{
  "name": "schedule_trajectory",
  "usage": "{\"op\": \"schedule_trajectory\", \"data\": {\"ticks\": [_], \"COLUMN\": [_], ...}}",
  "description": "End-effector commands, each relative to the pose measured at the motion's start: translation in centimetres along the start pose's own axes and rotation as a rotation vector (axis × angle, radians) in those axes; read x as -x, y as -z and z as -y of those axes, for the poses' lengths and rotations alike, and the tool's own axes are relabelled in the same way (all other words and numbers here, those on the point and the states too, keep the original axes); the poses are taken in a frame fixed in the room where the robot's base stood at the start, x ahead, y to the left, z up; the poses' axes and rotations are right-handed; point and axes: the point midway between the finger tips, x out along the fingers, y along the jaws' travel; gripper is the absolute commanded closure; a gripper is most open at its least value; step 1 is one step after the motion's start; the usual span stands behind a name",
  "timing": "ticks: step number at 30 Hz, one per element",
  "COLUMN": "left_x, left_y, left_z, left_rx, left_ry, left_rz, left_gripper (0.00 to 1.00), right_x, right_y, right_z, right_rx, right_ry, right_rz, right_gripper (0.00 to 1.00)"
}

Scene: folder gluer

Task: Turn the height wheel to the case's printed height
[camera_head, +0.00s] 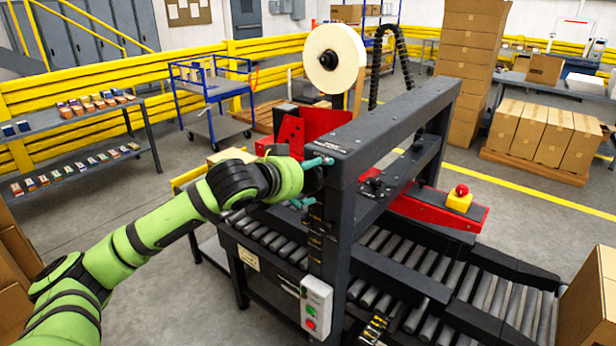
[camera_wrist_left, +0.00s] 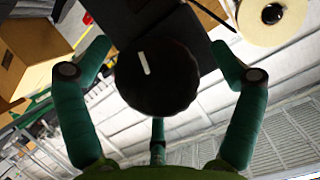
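The height wheel (camera_wrist_left: 157,75) is a round black knob with a ribbed rim and a white mark, seen face-on in the left wrist view. The mark points nearly straight up, tilted slightly left. My left gripper (camera_wrist_left: 160,60) has its teal fingers spread around the wheel, with visible gaps at both sides. In the head view, my left gripper (camera_head: 316,181) is at the near post of the black machine frame (camera_head: 395,130), and the wheel is mostly hidden there. A cardboard box (camera_head: 230,156) shows behind my left arm; no printed height is readable. My right gripper is out of view.
A roller conveyor (camera_head: 470,290) runs under the frame. A control box (camera_head: 316,305) with green and red buttons hangs on the near side. A red stop button (camera_head: 461,190) and a tape roll (camera_head: 334,58) are on the machine. Cardboard boxes stand at the right and lower left edges.

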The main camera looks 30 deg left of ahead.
Motion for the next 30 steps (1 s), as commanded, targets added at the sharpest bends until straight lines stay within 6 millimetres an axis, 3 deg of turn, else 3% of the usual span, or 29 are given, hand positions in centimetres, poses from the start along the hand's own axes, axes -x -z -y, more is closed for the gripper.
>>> {"op": "schedule_trajectory", "data": {"ticks": [10,30], "left_x": [0.5,8.0], "left_y": [-0.4,-0.2], "left_z": [-0.1,-0.2], "left_rx": [0.0,0.005], "left_ry": [-0.002,-0.006], "left_rz": [0.008,0.005], "left_gripper": [0.07,0.07], "right_x": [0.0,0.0], "right_y": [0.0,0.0], "right_z": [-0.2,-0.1], "right_rx": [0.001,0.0], "right_ry": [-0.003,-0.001], "right_rz": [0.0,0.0], "right_gripper": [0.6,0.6]}}
